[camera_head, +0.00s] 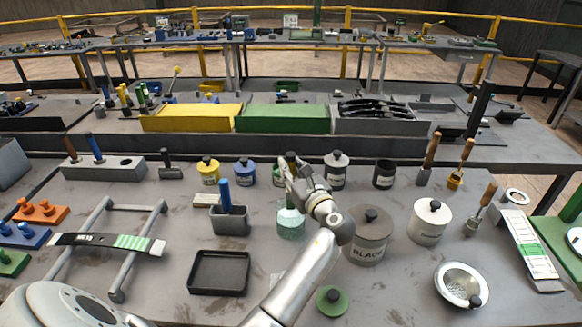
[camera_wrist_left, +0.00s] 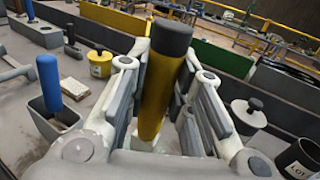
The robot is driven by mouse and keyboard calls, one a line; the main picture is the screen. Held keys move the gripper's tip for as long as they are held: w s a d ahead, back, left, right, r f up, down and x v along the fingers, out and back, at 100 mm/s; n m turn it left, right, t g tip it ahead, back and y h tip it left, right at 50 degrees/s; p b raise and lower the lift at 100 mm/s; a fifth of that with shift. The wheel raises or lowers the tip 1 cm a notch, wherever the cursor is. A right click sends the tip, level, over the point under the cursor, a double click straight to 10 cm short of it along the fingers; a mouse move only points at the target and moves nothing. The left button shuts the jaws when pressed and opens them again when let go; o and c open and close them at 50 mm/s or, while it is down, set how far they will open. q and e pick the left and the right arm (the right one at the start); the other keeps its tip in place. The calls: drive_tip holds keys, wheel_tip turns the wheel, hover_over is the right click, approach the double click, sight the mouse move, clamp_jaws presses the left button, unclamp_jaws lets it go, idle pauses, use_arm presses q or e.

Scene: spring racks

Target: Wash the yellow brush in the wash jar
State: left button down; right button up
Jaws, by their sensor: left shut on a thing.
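The yellow brush (camera_wrist_left: 157,88) has a thick yellow handle with a dark grey cap and stands upright, slightly tilted. My left gripper (camera_head: 291,175) is shut on its handle, which shows between the fingers in the left wrist view. The wash jar (camera_head: 291,222) is a clear jar with pale teal, speckled contents in the middle of the table. The gripper is right above this jar. The brush's lower end is hidden by the gripper, so I cannot tell how deep it sits. My right gripper is not in view.
A blue-handled brush (camera_head: 225,194) stands in a grey holder (camera_head: 231,220) left of the jar. A large grey BLACK pot (camera_head: 368,245) is close on the right. A dark tray (camera_head: 219,273) and a green lid (camera_head: 332,300) lie in front. Small lidded jars (camera_head: 245,172) stand behind.

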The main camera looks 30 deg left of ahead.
use_arm(q)
wheel_tip(320, 180, down, 6)
drive_tip(key=b, duration=0.2)
drive_tip(key=shift+r+b, duration=0.15)
drive_tip(key=shift+b, duration=0.2)
drive_tip(key=shift+f+b, duration=0.55)
drive_tip(key=shift+f, duration=0.55)
drive_tip(key=shift+w+a, duration=0.1)
drive_tip(key=shift+w, duration=0.05)
